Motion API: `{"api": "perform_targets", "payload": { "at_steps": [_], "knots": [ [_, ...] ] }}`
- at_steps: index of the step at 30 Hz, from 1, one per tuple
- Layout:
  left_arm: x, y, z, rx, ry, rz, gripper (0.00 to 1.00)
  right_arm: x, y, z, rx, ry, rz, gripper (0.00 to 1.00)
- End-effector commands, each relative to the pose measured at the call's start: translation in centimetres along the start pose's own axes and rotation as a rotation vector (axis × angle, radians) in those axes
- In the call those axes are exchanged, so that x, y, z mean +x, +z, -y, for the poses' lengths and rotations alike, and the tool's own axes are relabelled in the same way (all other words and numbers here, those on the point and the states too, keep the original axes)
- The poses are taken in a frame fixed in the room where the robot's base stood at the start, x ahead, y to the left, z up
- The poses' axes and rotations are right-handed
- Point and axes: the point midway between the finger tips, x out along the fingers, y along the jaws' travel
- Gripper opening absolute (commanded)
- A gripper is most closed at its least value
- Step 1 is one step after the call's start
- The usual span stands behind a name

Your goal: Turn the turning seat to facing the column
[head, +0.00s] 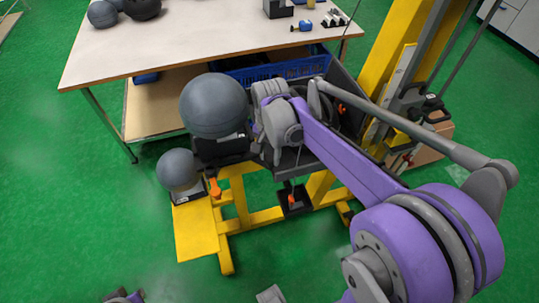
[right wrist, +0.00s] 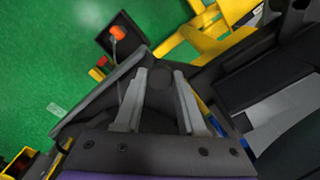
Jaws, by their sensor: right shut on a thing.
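The turning seat appears to be the dark grey, angular shell (head: 345,88) between the yellow column (head: 392,40) and the large grey ball (head: 213,105). My right arm covers much of it, so its facing is hard to tell. My right gripper (right wrist: 158,95) reaches down at the shell. In the right wrist view its two grey fingers stand either side of a dark part of the seat, shut on it. The shell's grey-edged wall (right wrist: 98,95) runs along the left of the fingers.
A table (head: 200,40) with a blue crate (head: 285,70) under it stands behind. A smaller grey ball (head: 177,168) rests above a yellow plate (head: 196,232). A yellow base frame (head: 262,216) lies below the seat. Green floor is clear at left.

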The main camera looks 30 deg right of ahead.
Motion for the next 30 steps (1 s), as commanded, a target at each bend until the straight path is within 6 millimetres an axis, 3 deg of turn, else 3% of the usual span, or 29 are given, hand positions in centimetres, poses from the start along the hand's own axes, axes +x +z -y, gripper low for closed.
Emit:
{"api": "perform_targets", "payload": {
  "at_steps": [4, 5, 9, 20, 30],
  "knots": [
    [0.0, 0.0, 0.0, 0.0, 0.0, 0.0, 0.0, -0.1, -0.3, 0.0, 0.002, 0.0, -0.008, 0.0],
    [0.0, 0.0, 0.0, 0.0, 0.0, 0.0, 0.0, -0.1, -0.3, 0.0, 0.002, 0.0, -0.008, 0.44],
    [0.0, 0.0, 0.0, 0.0, 0.0, 0.0, 0.0, -0.1, -0.2, 0.0, 0.002, 0.0, -0.006, 0.69],
    [-0.1, -0.1, 0.0, 0.0, 0.0, 0.0, 0.0, -0.5, -0.1, 0.0, 0.002, 0.0, -0.004, 0.69],
    [-0.7, -0.5, 0.0, 0.0, 0.0, -0.003, 0.0, -6.7, -0.2, 0.0, 0.002, 0.0, -0.005, 0.69]
  ]
}}
